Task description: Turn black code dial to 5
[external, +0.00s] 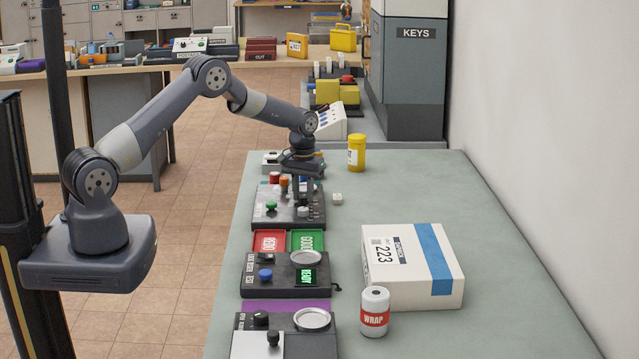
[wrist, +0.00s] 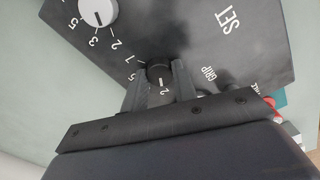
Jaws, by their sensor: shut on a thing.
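The black code dial (wrist: 158,72) is in the middle of the wrist view, on a dark panel (wrist: 215,60). My gripper (wrist: 161,86) has one finger on each side of it and is shut on it. A pale mark on the dial appears to lie toward the 2, but the fingers hide part of the scale. In the external view my gripper (external: 304,188) is low over the dark panel unit (external: 289,220); the black dial cannot be made out there.
A white dial (wrist: 97,12) with its own numerals is close by on the panel. Red and green trays (external: 307,240) and another dark device (external: 290,276) stand in front. A white box (external: 405,275), a WRAP can (external: 374,312) and a yellow bottle (external: 356,153) are to the right.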

